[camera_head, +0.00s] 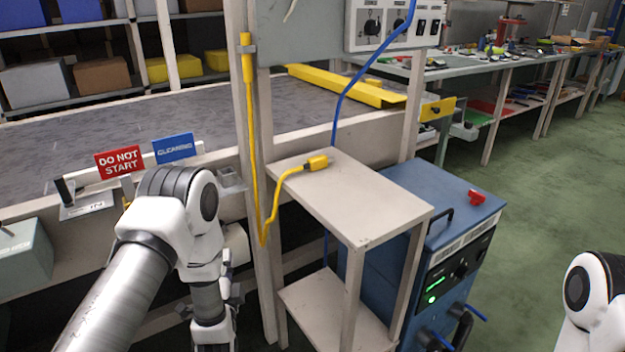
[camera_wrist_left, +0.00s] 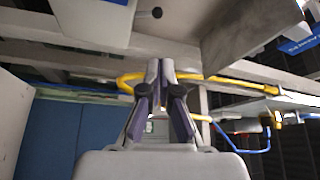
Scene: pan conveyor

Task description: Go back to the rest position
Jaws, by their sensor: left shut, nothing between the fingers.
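My left arm comes in from the lower left in the head view, with the wrist bent down in front of the conveyor's side. My left gripper (camera_wrist_left: 160,92) shows in the left wrist view with its two fingers together and nothing between them. In the head view the gripper end is low, left of the small grey stand, and its fingertips are hard to make out. Part of my right arm shows at the lower right edge of the head view; its gripper is out of view.
A small grey stand (camera_head: 372,208) holds a yellow plug (camera_head: 316,162) on a yellow cable. A blue machine (camera_head: 420,200) stands behind it. The conveyor (camera_head: 130,122) carries a red DO NOT START sign (camera_head: 119,162) and a blue CLEANING sign (camera_head: 173,148). Green floor (camera_head: 545,190) is clear at right.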

